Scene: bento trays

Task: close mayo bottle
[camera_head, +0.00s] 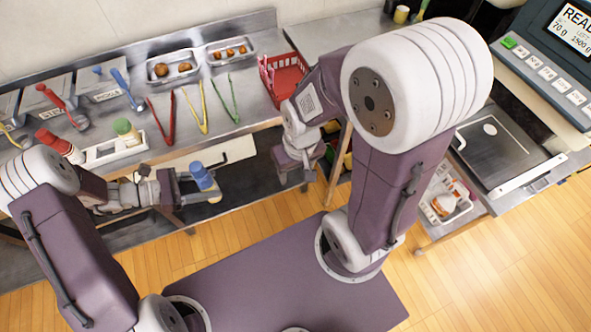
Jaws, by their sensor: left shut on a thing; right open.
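A bottle with a blue top and a pale lower part (203,183), which I take to be the mayo bottle, is held off the counter's front edge. My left gripper (190,188) is shut on it, and the bottle looks roughly upright. I cannot tell whether its cap is shut or open. My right gripper (298,172) hangs to the right of the bottle, well apart from it, open and empty. Its fingers are small and partly hidden by its own wrist.
A white holder (100,154) with a red-topped bottle (53,141) and a green-topped bottle (127,131) stands on the counter. Red, yellow and green tongs (205,108) lie behind. A red basket (283,80) sits near my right arm. The counter's front edge lies close to the held bottle.

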